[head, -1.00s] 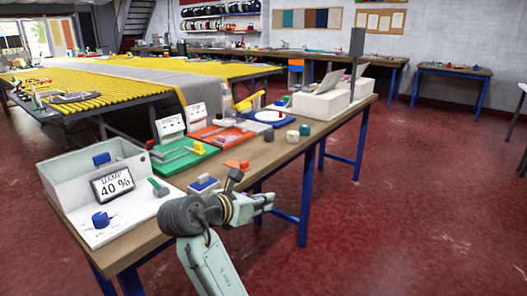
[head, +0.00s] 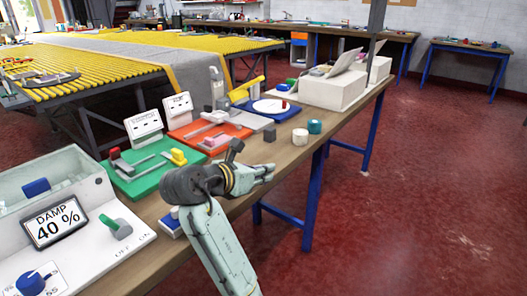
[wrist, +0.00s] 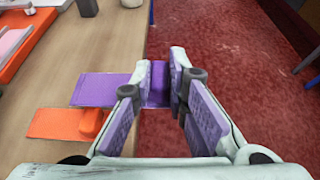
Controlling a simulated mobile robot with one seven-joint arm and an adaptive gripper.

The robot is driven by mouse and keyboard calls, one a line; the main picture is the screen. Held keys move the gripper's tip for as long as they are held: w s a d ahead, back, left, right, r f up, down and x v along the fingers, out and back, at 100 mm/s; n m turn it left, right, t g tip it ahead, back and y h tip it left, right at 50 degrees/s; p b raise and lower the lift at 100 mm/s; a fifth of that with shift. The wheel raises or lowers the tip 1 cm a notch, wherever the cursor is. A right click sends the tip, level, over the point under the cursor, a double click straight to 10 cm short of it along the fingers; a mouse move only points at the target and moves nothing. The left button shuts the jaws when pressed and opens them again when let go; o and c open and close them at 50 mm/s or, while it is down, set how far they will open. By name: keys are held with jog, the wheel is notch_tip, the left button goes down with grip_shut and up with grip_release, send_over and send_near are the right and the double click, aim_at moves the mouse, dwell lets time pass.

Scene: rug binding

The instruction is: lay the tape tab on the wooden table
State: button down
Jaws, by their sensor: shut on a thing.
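The wooden table (head: 287,155) runs from lower left to upper right in the head view, and its bare top (wrist: 118,50) fills the left of the wrist view. My gripper (wrist: 160,74) is shut on a purple tab, taken as the tape tab, whose raised grip stands between the fingertips. The tab's flat purple strip (wrist: 100,90) reaches left over the tabletop, across the table's edge. I cannot tell whether it touches the wood. In the head view my gripper (head: 268,173) is at the table's front edge, and the tab cannot be made out there.
An orange tab (wrist: 60,123) lies on the table close beside the purple strip. Green (head: 150,170) and orange-red (head: 215,130) trays and a damp meter (head: 55,222) stand along the table. White and teal (head: 314,126) cylinders stand near the front edge. Red floor is open to the right.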

jog(key=w+p, duration=0.1)
jog(key=w, duration=0.4)
jog(key=w+d+p, duration=0.1)
jog(key=w, duration=0.4)
jog(key=w+f+p, duration=0.1)
jog(key=w, duration=0.4)
jog(key=shift+w+d+f, duration=0.1)
jog(key=shift+w+d, duration=0.05)
jog(key=shift+d, duration=0.25)
jog(key=shift+w+f, duration=0.1)
jog(key=shift+w, duration=0.1)
jog(key=shift+f+p, duration=0.8)
jog(key=shift+f, duration=0.9)
jog(key=c, duration=1.4)
grip_release()
jog(key=shift+f, duration=0.15)
jog(key=shift+c, duration=0.2)
